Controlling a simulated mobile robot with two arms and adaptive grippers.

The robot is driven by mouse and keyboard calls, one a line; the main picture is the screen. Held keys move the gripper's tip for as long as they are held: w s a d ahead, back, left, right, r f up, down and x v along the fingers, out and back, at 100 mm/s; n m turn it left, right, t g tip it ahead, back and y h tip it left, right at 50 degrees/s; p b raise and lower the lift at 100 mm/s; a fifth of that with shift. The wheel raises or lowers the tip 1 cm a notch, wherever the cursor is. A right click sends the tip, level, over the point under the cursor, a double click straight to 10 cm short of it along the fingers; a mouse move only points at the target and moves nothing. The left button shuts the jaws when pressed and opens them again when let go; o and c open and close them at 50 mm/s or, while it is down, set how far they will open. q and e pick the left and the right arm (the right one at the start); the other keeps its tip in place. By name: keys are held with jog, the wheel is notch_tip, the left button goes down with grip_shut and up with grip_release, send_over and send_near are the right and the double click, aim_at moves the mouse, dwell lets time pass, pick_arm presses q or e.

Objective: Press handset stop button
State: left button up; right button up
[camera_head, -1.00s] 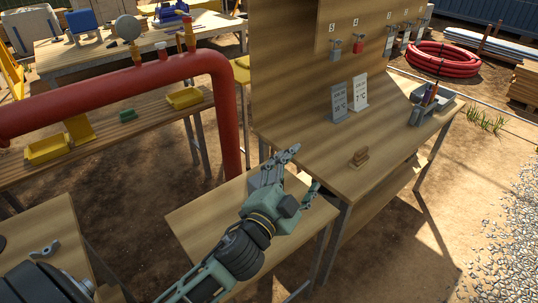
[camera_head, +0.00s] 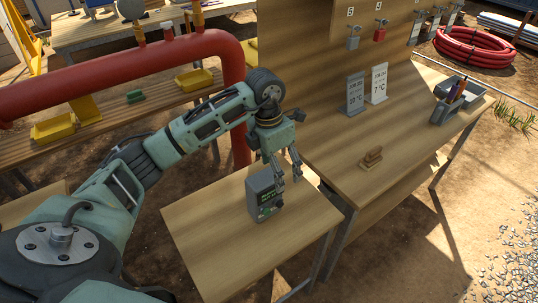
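The handset (camera_head: 264,194) is a dark grey box with a small green display, standing upright on the low wooden table (camera_head: 200,235). Small controls show below its display, but the stop button is too small to make out. My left gripper (camera_head: 289,178) hangs fingers-down at the handset's right side, with its two fingers apart and nothing visible between them. One finger overlaps the handset's right edge in the picture; I cannot tell whether they touch. My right gripper is not in view.
A taller workbench (camera_head: 400,135) with a back panel adjoins at right, holding a small wooden block (camera_head: 371,158), two signs (camera_head: 377,84) and a grey caddy (camera_head: 450,105). A red pipe (camera_head: 130,67) arches behind my arm. The low table's front is clear.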

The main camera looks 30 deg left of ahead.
aim_at(265, 178)
pick_arm(q)
jog(key=a, duration=0.1)
jog(key=a+r+y, duration=0.1)
jog(key=a, duration=0.1)
jog(key=shift+s+a, duration=0.15)
jog(key=shift+a, duration=0.1)
jog(key=shift+a+f+n, duration=0.1)
jog(key=shift+f+n, duration=0.2)
jog(key=shift+f, duration=0.05)
notch_tip(265, 178, down, 6)
jog(key=shift+r+p, duration=0.1)
jog(key=shift+p, duration=1)
jog(key=shift+f, duration=0.6)
